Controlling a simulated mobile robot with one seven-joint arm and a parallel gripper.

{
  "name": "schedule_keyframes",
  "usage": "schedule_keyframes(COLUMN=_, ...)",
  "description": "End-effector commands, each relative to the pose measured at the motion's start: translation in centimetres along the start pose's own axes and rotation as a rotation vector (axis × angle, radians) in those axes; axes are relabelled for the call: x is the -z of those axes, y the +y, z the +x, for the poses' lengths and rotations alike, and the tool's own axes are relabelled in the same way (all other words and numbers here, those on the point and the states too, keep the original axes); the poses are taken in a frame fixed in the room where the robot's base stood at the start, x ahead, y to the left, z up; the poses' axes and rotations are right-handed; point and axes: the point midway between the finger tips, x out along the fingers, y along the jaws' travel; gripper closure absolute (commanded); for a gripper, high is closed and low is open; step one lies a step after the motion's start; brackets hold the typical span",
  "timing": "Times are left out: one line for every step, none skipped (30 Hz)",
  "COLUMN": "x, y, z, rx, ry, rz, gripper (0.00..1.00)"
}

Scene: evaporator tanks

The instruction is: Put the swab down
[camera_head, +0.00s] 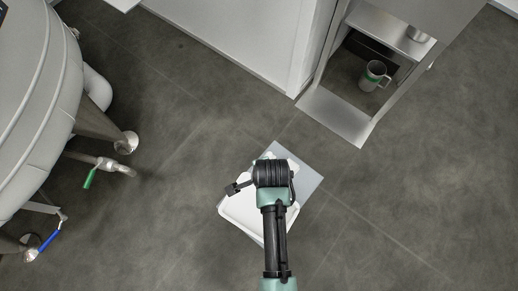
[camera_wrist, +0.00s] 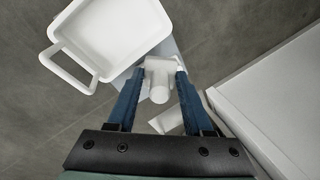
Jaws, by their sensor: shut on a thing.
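In the wrist view my gripper (camera_wrist: 161,76) has its two blue fingers closed on a white piece with a rounded stub (camera_wrist: 158,90), which I take to be the swab. It is held between the fingertips, over or near a pale grey surface. I cannot tell whether it touches that surface. In the head view my arm hides the fingers and the swab. A white tray with a loop handle (camera_wrist: 112,28) lies at the upper left of the wrist view, apart from the fingers. It also shows beside my arm in the head view (camera_head: 237,212).
The tray rests on a small pale grey top (camera_head: 309,182). A large tank (camera_head: 35,90) with valves stands left. Dark floor around is clear.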

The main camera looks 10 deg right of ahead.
Motion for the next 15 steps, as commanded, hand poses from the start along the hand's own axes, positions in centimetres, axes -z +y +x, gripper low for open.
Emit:
schedule_keyframes(x=0.4, y=1.2, z=2.6, rx=-0.031, ry=0.002, rz=0.010, gripper=0.93)
schedule_keyframes(x=0.6, y=1.7, z=3.3, rx=-0.051, ry=0.003, rz=0.015, gripper=0.93)
schedule_keyframes(x=0.9, y=2.5, z=4.2, rx=-0.078, ry=0.005, rz=0.022, gripper=0.93)
schedule_keyframes(x=1.1, y=3.1, z=4.8, rx=-0.097, ry=0.006, rz=0.027, gripper=0.93)
schedule_keyframes(x=1.3, y=3.6, z=5.3, rx=-0.115, ry=0.007, rz=0.032, gripper=0.93)
schedule_keyframes(x=1.5, y=4.3, z=6.0, rx=-0.137, ry=0.008, rz=0.040, gripper=0.93)
schedule_keyframes(x=1.7, y=4.8, z=6.5, rx=-0.153, ry=0.008, rz=0.046, gripper=0.93)
schedule_keyframes(x=1.9, y=5.2, z=6.9, rx=-0.167, ry=0.009, rz=0.051, gripper=0.93)
schedule_keyframes(x=2.1, y=5.8, z=7.4, rx=-0.185, ry=0.010, rz=0.057, gripper=0.93)
schedule_keyframes(x=2.2, y=6.2, z=7.7, rx=-0.197, ry=0.011, rz=0.062, gripper=0.93)
schedule_keyframes(x=2.3, y=6.6, z=8.0, rx=-0.208, ry=0.011, rz=0.067, gripper=0.93)
schedule_keyframes(x=2.4, y=7.0, z=8.3, rx=-0.220, ry=0.011, rz=0.073, gripper=0.93)
schedule_keyframes(x=2.5, y=7.3, z=8.4, rx=-0.228, ry=0.011, rz=0.076, gripper=0.93)
schedule_keyframes(x=2.6, y=7.5, z=8.6, rx=-0.234, ry=0.012, rz=0.079, gripper=0.93)
schedule_keyframes(x=2.6, y=7.8, z=8.7, rx=-0.242, ry=0.011, rz=0.083, gripper=0.93)
